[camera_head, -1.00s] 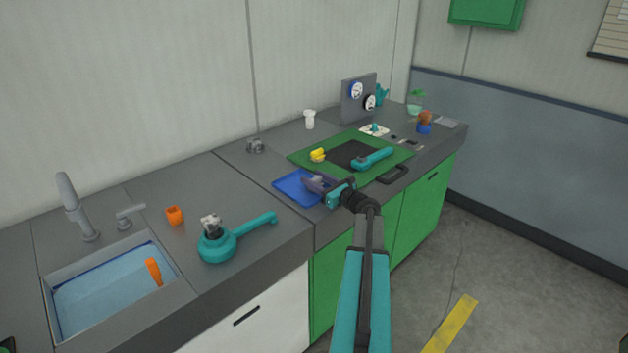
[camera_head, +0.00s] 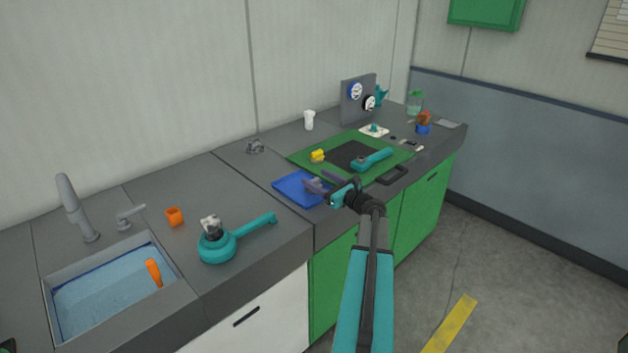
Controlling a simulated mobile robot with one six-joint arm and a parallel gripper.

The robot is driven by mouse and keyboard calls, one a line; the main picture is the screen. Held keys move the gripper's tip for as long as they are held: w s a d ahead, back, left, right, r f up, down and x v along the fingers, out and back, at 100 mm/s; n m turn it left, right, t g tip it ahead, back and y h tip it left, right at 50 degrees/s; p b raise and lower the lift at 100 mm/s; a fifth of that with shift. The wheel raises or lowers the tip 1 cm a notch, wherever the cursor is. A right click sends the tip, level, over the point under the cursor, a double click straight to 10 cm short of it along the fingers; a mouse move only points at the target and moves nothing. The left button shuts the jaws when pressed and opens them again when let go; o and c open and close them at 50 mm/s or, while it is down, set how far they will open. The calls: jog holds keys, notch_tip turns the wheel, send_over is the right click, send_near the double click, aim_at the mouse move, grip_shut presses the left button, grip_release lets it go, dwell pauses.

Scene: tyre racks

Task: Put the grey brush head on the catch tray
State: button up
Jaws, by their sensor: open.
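The blue catch tray (camera_head: 290,185) lies on the grey counter left of the green mat. My gripper (camera_head: 322,182) is open, with its dark fingers spread low over the tray's right side. The fingers hide part of the tray, and I cannot make out clearly whether the grey brush head lies between or under them. A small grey piece (camera_head: 255,147) stands on the counter behind the tray; it is too small to identify for sure.
The green mat (camera_head: 308,154) bears a yellow piece (camera_head: 317,156) and a teal tool (camera_head: 372,160). A teal long-handled tool (camera_head: 217,246) with a grey-white top, an orange cup (camera_head: 174,217) and a sink (camera_head: 60,280) are at left. A grey panel (camera_head: 352,104) stands behind.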

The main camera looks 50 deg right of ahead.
jog(key=s, duration=0.3)
jog(key=s+b, duration=0.1)
jog(key=s, duration=0.6)
jog(key=shift+a+b, duration=0.3)
jog(key=shift+a, duration=0.05)
dwell(0.4)
